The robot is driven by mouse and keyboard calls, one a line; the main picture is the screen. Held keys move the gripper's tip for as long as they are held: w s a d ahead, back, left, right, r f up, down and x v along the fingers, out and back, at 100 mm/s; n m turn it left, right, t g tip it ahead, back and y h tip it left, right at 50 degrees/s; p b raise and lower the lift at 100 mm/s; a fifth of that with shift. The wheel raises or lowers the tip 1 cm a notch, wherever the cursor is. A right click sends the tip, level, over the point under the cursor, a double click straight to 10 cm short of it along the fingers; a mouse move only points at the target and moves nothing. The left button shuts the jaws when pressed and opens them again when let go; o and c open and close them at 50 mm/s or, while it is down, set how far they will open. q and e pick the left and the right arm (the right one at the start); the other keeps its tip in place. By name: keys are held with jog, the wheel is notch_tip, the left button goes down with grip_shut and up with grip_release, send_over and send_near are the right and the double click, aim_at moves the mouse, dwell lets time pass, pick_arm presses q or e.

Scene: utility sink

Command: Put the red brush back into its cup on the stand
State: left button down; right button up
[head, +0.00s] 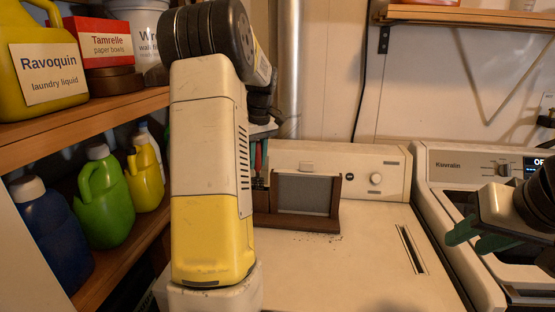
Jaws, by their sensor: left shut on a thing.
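My left gripper (262,130) is mostly hidden behind my own left arm, above the left end of a dark brown wooden stand (335,208). It is shut on a thin red thing (258,158), seemingly the red brush, of which only a narrow strip shows. A teal strip shows right beside it; I cannot tell what it belongs to. The stand has a grey panel and sits on the white machine top. I cannot make out the cup, as my arm covers that side.
The white machine top (350,265) is clear in front of the stand, with some dark specks near it. A second machine (455,168) stands at the right. Wooden shelves (90,120) with bottles and boxes stand close at the left. A wall shelf (460,14) hangs upper right.

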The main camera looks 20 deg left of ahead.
pick_arm(q)
jog(key=c, duration=1.2)
grip_release()
jog(key=shift+f, duration=0.1)
jog(key=r, duration=0.3)
jog(key=d+r, duration=0.1)
jog(key=r, duration=0.7)
jog(key=shift+s+d, duration=0.2)
jog(key=shift+s, duration=0.2)
jog(key=s+d+r+m+t+h, duration=0.1)
jog(key=s+d+r+m+t, duration=0.15)
jog(key=s+d, duration=0.35)
jog(key=s+d+f+m+t+h, duration=0.1)
jog(key=s+d+f+m, duration=0.1)
jog(key=s+d, duration=0.3)
jog(key=s+d+f+m+h, duration=0.1)
jog(key=s+d+f+m, duration=0.2)
jog(key=s, duration=0.4)
jog(key=s+d+f+m+t, duration=0.1)
jog(key=s+d+f+m, duration=0.2)
jog(key=s+d+m, duration=0.2)
jog(key=shift+s+d+f+t+h, duration=0.25)
jog(key=shift+s+d+t+h, duration=0.15)
jog(key=shift+s+d, duration=0.55)
jog(key=shift+s+a, duration=0.1)
jog(key=shift+a, duration=0.05)
